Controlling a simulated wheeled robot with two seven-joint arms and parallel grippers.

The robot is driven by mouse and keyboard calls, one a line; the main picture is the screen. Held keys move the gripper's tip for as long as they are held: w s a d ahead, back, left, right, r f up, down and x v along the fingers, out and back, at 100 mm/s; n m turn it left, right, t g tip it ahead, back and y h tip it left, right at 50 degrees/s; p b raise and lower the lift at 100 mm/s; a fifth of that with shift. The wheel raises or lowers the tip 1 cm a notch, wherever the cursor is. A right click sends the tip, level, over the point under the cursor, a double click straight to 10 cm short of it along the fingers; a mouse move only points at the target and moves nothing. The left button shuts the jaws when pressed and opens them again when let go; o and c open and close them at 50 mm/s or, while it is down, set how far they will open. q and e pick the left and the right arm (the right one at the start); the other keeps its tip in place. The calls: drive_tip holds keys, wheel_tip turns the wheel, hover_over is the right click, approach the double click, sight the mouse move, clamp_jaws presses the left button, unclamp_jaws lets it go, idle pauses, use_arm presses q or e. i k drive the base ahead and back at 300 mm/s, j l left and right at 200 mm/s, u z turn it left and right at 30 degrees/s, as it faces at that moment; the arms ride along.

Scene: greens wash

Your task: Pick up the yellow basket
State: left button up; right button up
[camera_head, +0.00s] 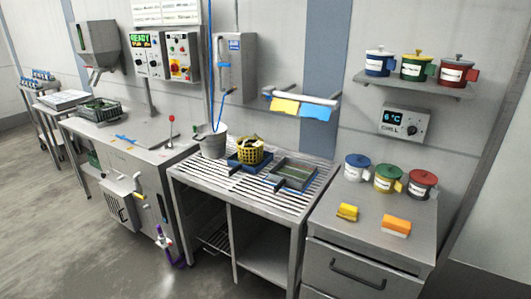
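The yellow basket (249,151) has perforated sides and stands on the slatted draining table (204,180) near the middle of the view. It appears to sit in or on a blue tray (236,163). Dark and pale contents show above its rim, too small to identify. Neither of my grippers shows in the head view, so both are apart from the basket as far as I can see.
A grey bucket (213,141) stands left of the basket, and a grey-blue tray (295,173) lies to its right. A counter (343,236) at right holds lidded pots, a yellow sponge (348,212) and an orange block (396,226). Floor in front is open.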

sight(249, 155)
drive_tip(key=i+j+z, duration=0.15)
drive_tip(key=z, duration=0.25)
drive_tip(key=i+j+z, duration=0.1)
drive_tip(key=j+z, duration=0.65)
drive_tip(key=i+j+z, duration=0.1)
drive_tip(key=j+z, duration=0.25)
drive_tip(key=l, duration=0.1)
